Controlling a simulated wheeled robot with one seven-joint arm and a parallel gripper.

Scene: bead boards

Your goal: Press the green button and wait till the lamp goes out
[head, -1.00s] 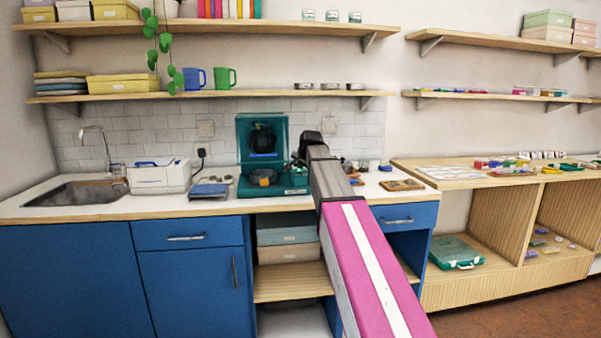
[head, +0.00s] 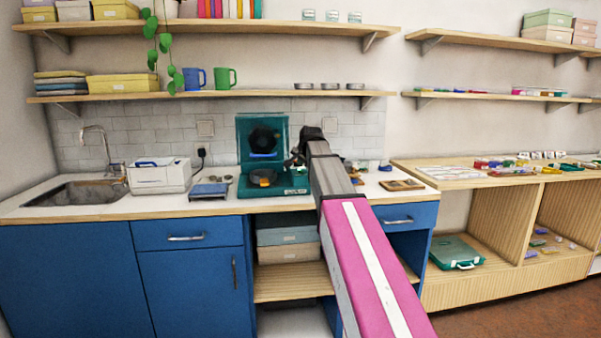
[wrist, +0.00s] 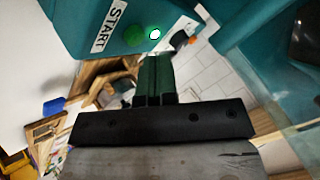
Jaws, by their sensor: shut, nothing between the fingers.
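The teal machine (head: 246,135) stands on the counter. In the wrist view its corner (wrist: 75,12) carries a white START label (wrist: 109,26), the round green button (wrist: 133,36) and a small lamp (wrist: 155,34). The lamp glows bright white with a green edge. My gripper (wrist: 153,62) is shut and empty, its fingertips just below the button and lamp in the picture. I cannot tell whether they touch the button. In the head view my gripper (head: 297,161) is a dark shape at the machine's right side, and the button is not visible.
A teal panel (wrist: 232,25) fills the wrist view's upper right. A blue-grey scale-like device (head: 209,190) and a white box (head: 160,177) stand left of the machine. A wooden tray (head: 402,185) lies to the right. A shelf (head: 220,94) runs above.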

